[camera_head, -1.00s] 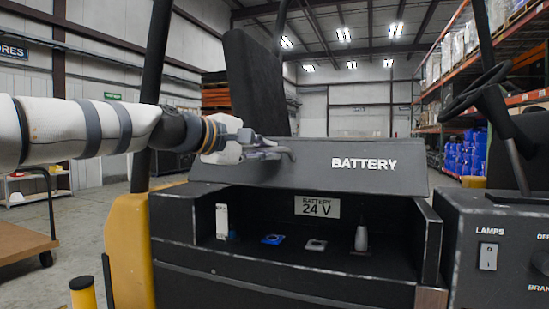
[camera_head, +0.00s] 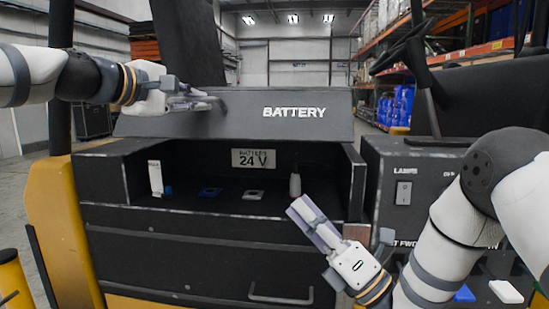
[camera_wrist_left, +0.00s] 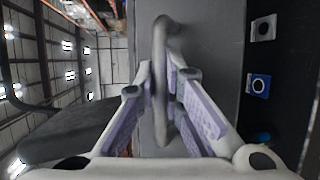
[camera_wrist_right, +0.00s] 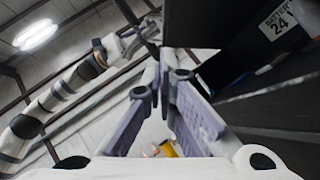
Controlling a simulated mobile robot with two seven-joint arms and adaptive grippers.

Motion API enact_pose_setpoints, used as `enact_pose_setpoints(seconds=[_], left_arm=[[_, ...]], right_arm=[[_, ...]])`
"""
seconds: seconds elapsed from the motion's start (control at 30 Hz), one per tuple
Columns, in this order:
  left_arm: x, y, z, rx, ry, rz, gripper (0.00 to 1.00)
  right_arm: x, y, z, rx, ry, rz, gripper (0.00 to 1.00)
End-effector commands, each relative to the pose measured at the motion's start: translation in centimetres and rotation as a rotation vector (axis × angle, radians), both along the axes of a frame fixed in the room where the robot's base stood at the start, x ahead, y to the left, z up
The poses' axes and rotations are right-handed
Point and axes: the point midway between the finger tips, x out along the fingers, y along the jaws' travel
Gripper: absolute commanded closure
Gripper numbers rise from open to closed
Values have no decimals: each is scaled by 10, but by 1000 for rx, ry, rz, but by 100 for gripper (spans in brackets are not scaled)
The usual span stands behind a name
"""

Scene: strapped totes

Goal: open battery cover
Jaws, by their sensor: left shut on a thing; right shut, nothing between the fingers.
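The battery cover (camera_head: 240,118) is a dark panel with BATTERY lettering, raised and tilted above the open battery compartment (camera_head: 134,200). My left gripper (camera_head: 210,101) is shut on the cover's handle (camera_head: 221,103); the handle also shows between the fingers in the left wrist view (camera_wrist_left: 159,75). My right gripper (camera_head: 300,212) is shut and empty in front of the compartment's right side.
A control panel with a LAMPS switch (camera_head: 404,192) stands right of the compartment. A drawer-like front with a handle (camera_head: 281,298) lies below. A yellow body part (camera_head: 55,220) is at left. A steering wheel (camera_head: 400,45) is at upper right.

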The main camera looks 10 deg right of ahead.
Motion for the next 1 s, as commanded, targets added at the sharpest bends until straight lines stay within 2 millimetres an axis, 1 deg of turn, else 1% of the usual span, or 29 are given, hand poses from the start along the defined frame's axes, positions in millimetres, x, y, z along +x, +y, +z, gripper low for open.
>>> enact_pose_setpoints(seconds=[0.03,0.3,0.4,0.5,0.63,0.77,1.0], left_arm=[[0,0,-2,1,1,1,100],[0,0,-2,1,1,1,100],[0,0,-2,1,1,1,100],[0,0,-2,1,1,1,100],[0,0,-2,1,1,1,100],[0,0,-2,1,1,1,100],[1,0,-2,1,1,1,100]], right_arm=[[5,6,7,1,-4,3,100],[42,38,40,2,2,2,100],[55,47,52,3,3,-1,100],[64,42,66,2,3,-2,100],[72,40,76,2,5,0,100],[74,39,80,1,7,1,100],[74,39,80,2,8,1,100]])
